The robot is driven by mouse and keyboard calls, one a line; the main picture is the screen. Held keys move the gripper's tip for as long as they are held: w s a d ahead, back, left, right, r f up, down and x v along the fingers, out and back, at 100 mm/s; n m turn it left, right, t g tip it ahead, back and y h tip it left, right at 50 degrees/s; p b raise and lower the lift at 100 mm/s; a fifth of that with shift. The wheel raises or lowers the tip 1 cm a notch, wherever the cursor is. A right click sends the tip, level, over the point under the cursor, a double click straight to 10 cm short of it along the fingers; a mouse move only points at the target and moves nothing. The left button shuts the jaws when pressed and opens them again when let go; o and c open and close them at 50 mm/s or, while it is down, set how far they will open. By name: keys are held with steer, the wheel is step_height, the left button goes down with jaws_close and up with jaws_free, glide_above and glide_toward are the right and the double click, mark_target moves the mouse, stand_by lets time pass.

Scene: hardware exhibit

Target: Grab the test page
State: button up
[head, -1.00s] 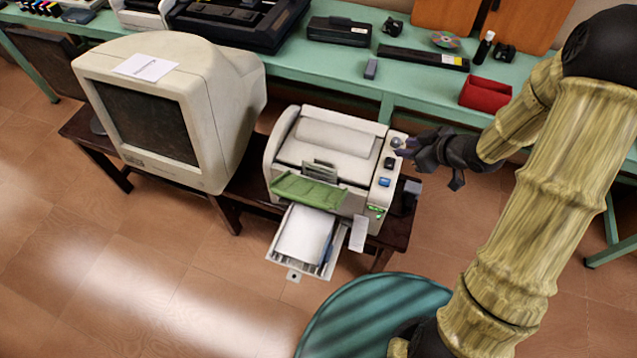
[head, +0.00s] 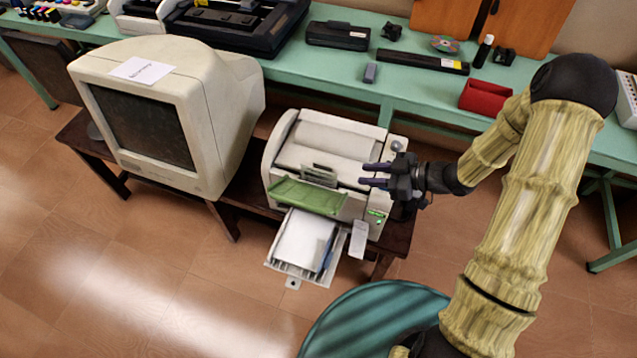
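A white printer (head: 325,142) stands on a low dark table. White paper (head: 303,240) lies in its lowered front tray (head: 290,268), below a green flap (head: 308,196). I cannot read any print on this paper, so I cannot tell whether it is the test page. My gripper (head: 364,174) is over the right part of the printer, above and to the right of the paper. Its fingers point left, stand apart and hold nothing visible. My gripper hides part of the printer's control panel.
A big old monitor (head: 168,115) stands left of the printer, with a printed sheet (head: 142,70) on top. A green bench (head: 330,62) with several devices and a red tray (head: 486,96) runs behind. A round teal seat (head: 370,315) is in front. Floor lies clear at front left.

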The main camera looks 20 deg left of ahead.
steer(key=p, duration=0.1)
glide_toward(321, 171)
steer(key=x, duration=0.5)
steer(key=shift+s, duration=0.2)
steer(key=x, duration=0.1)
steer(key=p+x, duration=0.1)
steer(key=x, duration=0.3)
steer(key=shift+w+f+p, duration=0.2)
steer(key=shift+w+p, duration=0.1)
steer(key=shift+c, duration=0.4)
jaws_close()
